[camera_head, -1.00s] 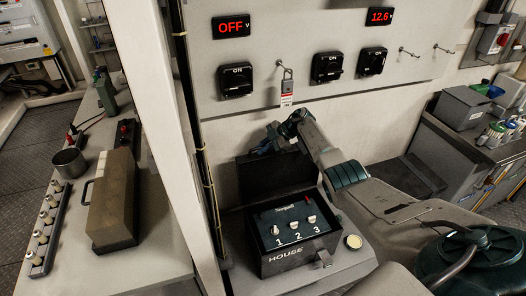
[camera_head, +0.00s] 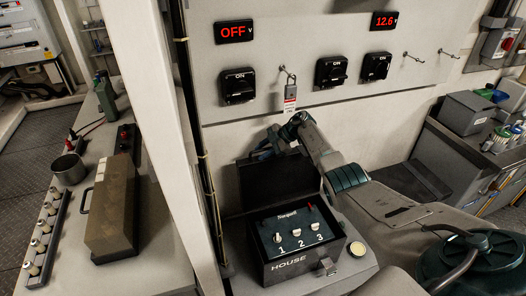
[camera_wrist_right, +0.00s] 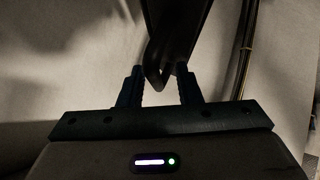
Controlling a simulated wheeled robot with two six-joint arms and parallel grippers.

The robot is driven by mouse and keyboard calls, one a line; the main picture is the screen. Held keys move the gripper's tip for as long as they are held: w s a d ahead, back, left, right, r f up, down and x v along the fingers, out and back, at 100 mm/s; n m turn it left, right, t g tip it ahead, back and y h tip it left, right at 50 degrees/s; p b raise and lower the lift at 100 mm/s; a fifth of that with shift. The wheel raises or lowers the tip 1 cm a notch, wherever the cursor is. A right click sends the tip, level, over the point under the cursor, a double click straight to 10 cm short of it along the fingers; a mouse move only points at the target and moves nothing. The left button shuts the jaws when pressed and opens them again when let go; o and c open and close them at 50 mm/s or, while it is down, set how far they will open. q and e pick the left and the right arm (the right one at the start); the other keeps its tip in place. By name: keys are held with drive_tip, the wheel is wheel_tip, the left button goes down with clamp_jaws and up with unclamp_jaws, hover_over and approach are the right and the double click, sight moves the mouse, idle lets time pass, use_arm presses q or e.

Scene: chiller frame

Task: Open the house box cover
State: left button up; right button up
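The house box (camera_head: 290,268) is a dark box marked HOUSE, with a panel of three numbered switches inside. Its black cover (camera_head: 272,186) stands raised at the back of the box, exposing the panel. My right arm reaches over from the right, with its gripper (camera_head: 266,148) at the cover's top edge, partly hidden by the wrist. In the right wrist view, the two fingers of the gripper (camera_wrist_right: 159,86) are apart. A dark looped part (camera_wrist_right: 155,78), seemingly of the cover, hangs between their tips, with gaps showing. My left gripper is not in view.
Behind stands a wall panel (camera_head: 300,50) with rotary switches, red displays and a hanging padlock (camera_head: 290,90). A white post (camera_head: 175,130) rises left of the box. A small round lid (camera_head: 357,249) lies to its right. A grey bin (camera_head: 468,110) stands farther right.

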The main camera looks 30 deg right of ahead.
drive_tip(key=shift+s, duration=0.1)
drive_tip(key=shift+d, duration=0.2)
drive_tip(key=b+v, duration=0.2)
drive_tip(key=v, duration=0.8)
drive_tip(key=shift+r, duration=0.3)
drive_tip(key=shift+d, duration=0.1)
